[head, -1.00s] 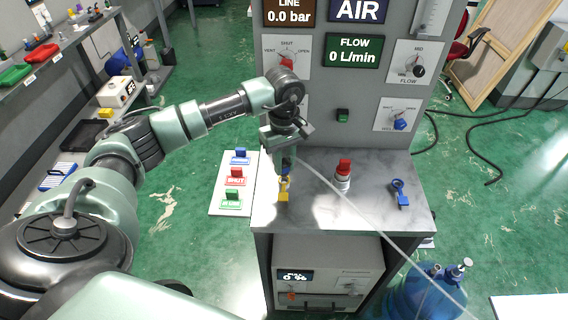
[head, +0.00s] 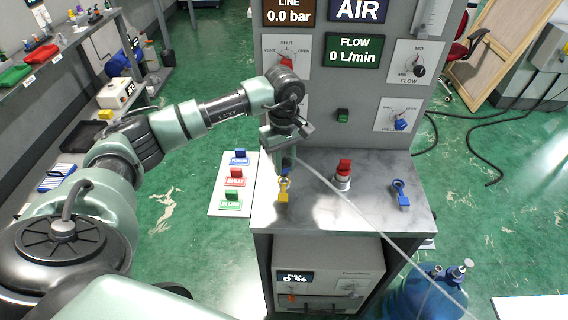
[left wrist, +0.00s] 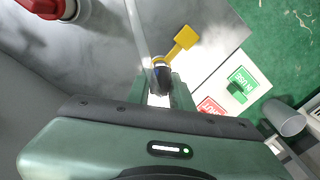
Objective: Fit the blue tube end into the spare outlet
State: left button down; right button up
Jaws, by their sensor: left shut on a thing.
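My left gripper (head: 285,170) points down over the left part of the grey marble bench top (head: 315,215). It is shut on the tube end (left wrist: 161,78), which looks dark in the left wrist view; a pale tube (head: 375,228) runs from it to the lower right. A yellow tag with a ring (head: 283,189) is just below the fingertips, and in the left wrist view the yellow tag (left wrist: 182,42) reaches out beside the tube end. The spare outlet is not clearly visible; I cannot tell whether the tube end touches anything beneath it. My right gripper is not in view.
A red-topped fitting (head: 343,174) and a blue-ringed piece (head: 400,191) stand to the right on the bench top. A white board (head: 233,208) with blue, red and green tags lies on the left. The grey panel (head: 340,90) rises behind.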

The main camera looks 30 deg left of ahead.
pick_arm(q)
jog(key=shift+f+b, duration=1.05)
jog(key=shift+f, duration=0.15)
jog(key=shift+s+d+f+b, duration=0.1)
jog(key=shift+s+f+b, duration=0.15)
jog(key=shift+f+b, duration=0.05)
dwell(0.3)
jog(key=c, duration=1.2)
grip_release()
jog(key=shift+o, duration=0.2)
jog(key=shift+w, duration=0.25)
jog(key=o, duration=0.4)
jog(key=shift+r, duration=0.1)
jog(key=shift+r, duration=0.15)
